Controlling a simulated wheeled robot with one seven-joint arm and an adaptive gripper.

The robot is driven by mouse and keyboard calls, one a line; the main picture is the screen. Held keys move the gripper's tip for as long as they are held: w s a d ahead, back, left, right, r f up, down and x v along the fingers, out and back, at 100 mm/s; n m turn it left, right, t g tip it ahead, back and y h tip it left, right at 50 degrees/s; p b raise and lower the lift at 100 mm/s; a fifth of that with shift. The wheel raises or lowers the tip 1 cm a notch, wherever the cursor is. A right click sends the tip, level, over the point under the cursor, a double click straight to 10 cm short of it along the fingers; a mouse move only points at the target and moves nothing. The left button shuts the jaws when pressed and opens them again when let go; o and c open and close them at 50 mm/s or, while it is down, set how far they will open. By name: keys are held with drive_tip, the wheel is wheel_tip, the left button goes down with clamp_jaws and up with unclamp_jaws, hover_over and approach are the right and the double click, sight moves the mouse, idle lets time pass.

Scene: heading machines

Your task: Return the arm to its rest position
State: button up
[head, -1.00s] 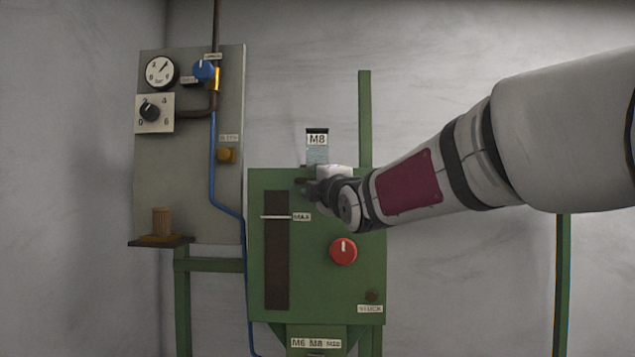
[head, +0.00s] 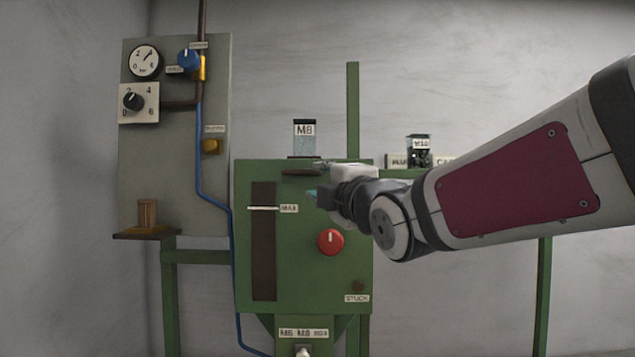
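My arm reaches in from the right edge in the head view. Its gripper (head: 308,184) is in front of the upper right part of the green machine panel (head: 340,285). A dark finger shows above and a teal-tipped one below, with a gap between them. I see nothing held in that gap. The wrist hides part of the panel's right edge.
An M8 jar (head: 304,136) stands on top of the panel. A red knob (head: 330,242) sits just below the gripper. Another labelled jar (head: 419,150) stands behind the arm. A grey board (head: 180,150) with a gauge (head: 144,62) is at left.

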idle(0.4)
drive_tip(key=s+d+f+m+g+h, duration=0.3)
drive_tip(key=s+d+f+m+h, duration=0.15)
drive_tip(key=d+f+m, duration=0.3)
drive_tip(key=s+d+f+m+g, duration=0.3)
drive_tip(key=s+f+m, duration=0.2)
drive_tip(key=s+f, duration=0.2)
drive_tip(key=s+d+f+m+g+h, duration=0.1)
drive_tip(key=s+d+f+m+g, duration=0.2)
drive_tip(key=s, duration=0.7)
drive_tip(key=s+d+f+m+g+h, duration=0.1)
drive_tip(key=s+d+f+m+g, duration=0.2)
drive_tip(key=s+f+m, duration=0.4)
wheel_tip(320, 180, down, 4)
drive_tip(key=shift+s+d+r+g, duration=0.15)
drive_tip(key=shift+s+d+g, duration=0.25)
drive_tip(key=shift+s, duration=0.5)
